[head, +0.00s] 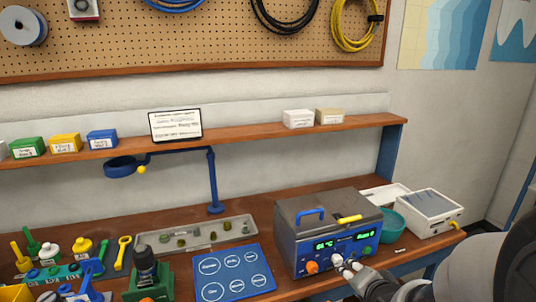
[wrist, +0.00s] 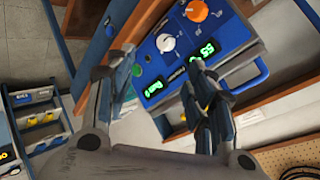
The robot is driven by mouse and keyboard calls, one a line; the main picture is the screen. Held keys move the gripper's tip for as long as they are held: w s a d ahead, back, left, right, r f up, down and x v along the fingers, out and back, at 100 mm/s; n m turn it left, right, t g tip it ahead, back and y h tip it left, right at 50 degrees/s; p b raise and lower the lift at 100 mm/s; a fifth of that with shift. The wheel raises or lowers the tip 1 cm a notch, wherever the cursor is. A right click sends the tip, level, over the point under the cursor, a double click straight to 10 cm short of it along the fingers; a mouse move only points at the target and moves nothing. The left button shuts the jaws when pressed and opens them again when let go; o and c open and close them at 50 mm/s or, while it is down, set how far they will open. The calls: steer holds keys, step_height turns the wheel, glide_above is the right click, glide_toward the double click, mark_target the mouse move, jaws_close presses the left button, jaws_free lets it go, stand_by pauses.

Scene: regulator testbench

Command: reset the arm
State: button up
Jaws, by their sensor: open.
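My gripper (head: 345,268) is open and reaches in from the lower right to the front of the regulator testbench (head: 305,220), a grey box with a blue front. In the wrist view my gripper's two fingers (wrist: 160,62) are spread apart with nothing between the pads. Beyond the fingertips is the blue panel with a white knob (wrist: 166,42), an orange knob (wrist: 196,11), a green button (wrist: 136,70) and lit green displays (wrist: 207,48). The orange knob also shows in the head view (head: 312,267). I cannot tell whether a fingertip touches the white knob.
A blue mat (head: 232,272) and a grey parts tray (head: 190,238) lie left of the testbench. A teal bowl (head: 392,222) and a white box (head: 428,212) stand to its right. Several tools crowd the left end. A wooden shelf (head: 250,131) runs behind.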

steer(key=s+a+r+n+g, duration=0.2)
steer(key=s+r+n, duration=0.1)
steer(key=s, duration=0.5)
steer(key=s+a+r+n+g, duration=0.2)
steer(key=s+a+r+n, duration=0.1)
steer(key=s, duration=0.6)
steer(key=s+a+r+n+g, duration=0.1)
steer(key=s+a+r+n, duration=0.1)
steer(key=s, duration=0.6)
steer(key=r+n, duration=0.1)
steer(key=n, duration=0.1)
steer(key=shift+s+a+r+n+g, duration=0.15)
steer(key=shift+r+n+g, duration=0.15)
steer(key=shift+g, duration=0.1)
